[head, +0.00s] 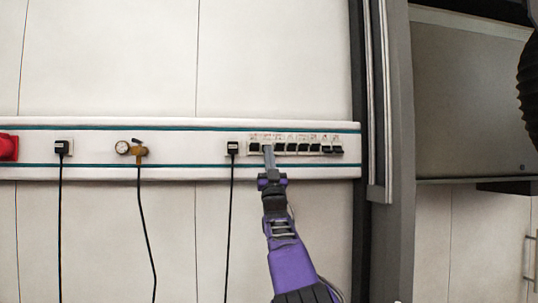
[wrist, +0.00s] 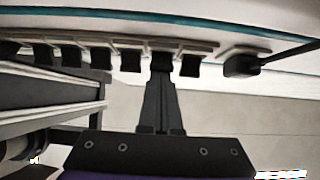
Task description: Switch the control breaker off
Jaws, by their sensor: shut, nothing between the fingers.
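A row of black breaker switches (head: 303,147) sits in a white panel at the right end of the wall rail. Small labels run above the switches, too small to read, so I cannot tell which is the control breaker. My gripper (head: 268,149) is shut and empty, its tip at the second switch from the left, which it partly hides. In the wrist view the shut fingers (wrist: 162,80) reach up to one black switch (wrist: 162,58), with one switch (wrist: 191,65) to the right and several to the left. I cannot tell whether the tip touches it.
The white rail (head: 100,146) with teal stripes also carries a black plug (head: 232,148) left of the breakers, a brass valve with gauge (head: 138,150), another plug (head: 61,147) and a red socket (head: 8,147). Black cords hang down. A grey post (head: 398,150) stands at right.

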